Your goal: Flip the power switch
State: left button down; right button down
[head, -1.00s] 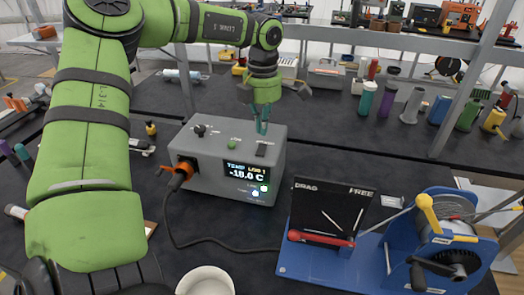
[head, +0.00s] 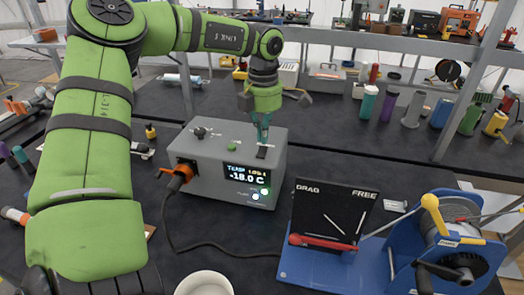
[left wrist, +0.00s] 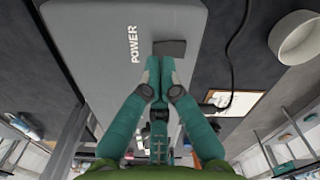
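The grey control box (head: 215,178) stands on the dark bench, with a lit display reading -18.0 C on its front. The power switch (head: 262,152) is a small dark rocker on the right part of its top. In the left wrist view the switch (left wrist: 170,48) lies beside the printed word POWER. My left gripper (head: 263,142) points down at the switch. In the left wrist view its fingertips (left wrist: 160,64) are together with nothing between them, right at the switch's edge. I cannot tell whether they touch it. My right gripper is not in view.
A blue-based winch (head: 445,240) with a DRAG/FREE panel (head: 333,212) stands right. A white cup (head: 204,284) is in front.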

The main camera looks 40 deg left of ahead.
aim_at(263, 149)
pick_arm(q)
jog(key=shift+f+b, duration=1.05)
jog(key=shift+f, duration=0.2)
dwell(1.0)
jog(key=shift+r, duration=0.1)
jog(key=shift+r+p, duration=2.3)
jog(key=shift+r, duration=1.2)
